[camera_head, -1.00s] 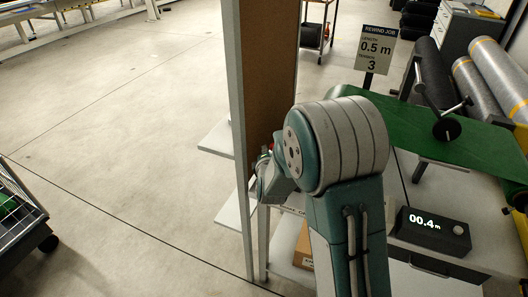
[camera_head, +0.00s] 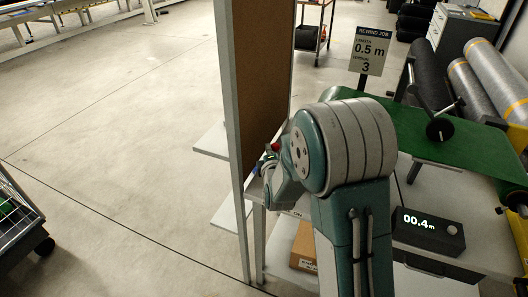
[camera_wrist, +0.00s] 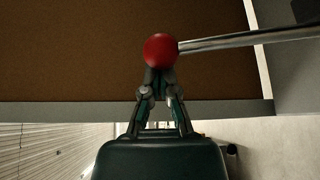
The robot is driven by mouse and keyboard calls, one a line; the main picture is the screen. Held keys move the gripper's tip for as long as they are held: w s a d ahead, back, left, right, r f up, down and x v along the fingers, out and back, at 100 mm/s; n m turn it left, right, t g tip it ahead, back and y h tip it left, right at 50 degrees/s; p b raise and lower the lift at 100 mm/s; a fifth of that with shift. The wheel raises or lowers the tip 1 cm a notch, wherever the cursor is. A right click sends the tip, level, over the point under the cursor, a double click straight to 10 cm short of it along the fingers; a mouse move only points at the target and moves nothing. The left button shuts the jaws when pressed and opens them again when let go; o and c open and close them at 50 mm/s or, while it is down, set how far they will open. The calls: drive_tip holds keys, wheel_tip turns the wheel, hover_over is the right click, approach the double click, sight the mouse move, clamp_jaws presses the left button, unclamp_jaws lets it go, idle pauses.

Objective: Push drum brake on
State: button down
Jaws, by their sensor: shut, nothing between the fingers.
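A lever with a round red knob (camera_wrist: 160,50) and a bare metal rod (camera_wrist: 245,38) shows in the wrist view. The rod runs from the knob to the right edge. My gripper (camera_wrist: 158,82) is shut and empty, its fingertips right at the lower side of the knob. I cannot tell whether they touch it. In the head view a small part of the red knob (camera_head: 275,147) shows beside my gripper (camera_head: 266,165), mostly hidden by my arm. The drum itself cannot be made out.
A tall brown panel (camera_head: 262,70) with a grey frame stands just beyond my gripper. At right are a green sheet (camera_head: 465,143), a counter box reading 00.4 m (camera_head: 430,228) and a job sign (camera_head: 369,50). A wire cart (camera_head: 18,215) stands at left; the middle floor is clear.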

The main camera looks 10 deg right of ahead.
sight(277, 146)
drive_tip(key=shift+s+d+r+m+t, duration=0.25)
drive_tip(key=shift+s+d+m, duration=0.15)
drive_tip(key=shift+d+m, duration=0.2)
drive_tip(key=shift+s+d+r+m+t, duration=0.25)
drive_tip(key=shift+s+d+m, duration=0.2)
drive_tip(key=shift+d, duration=0.2)
drive_tip(key=d, duration=0.1)
drive_tip(key=s+d+m, duration=0.1)
drive_tip(key=s, duration=0.1)
drive_tip(key=shift+d+r+m+t, duration=0.3)
drive_tip(key=shift+d+m+t, duration=0.05)
drive_tip(key=shift+d+t, duration=0.05)
drive_tip(key=shift+a, duration=0.1)
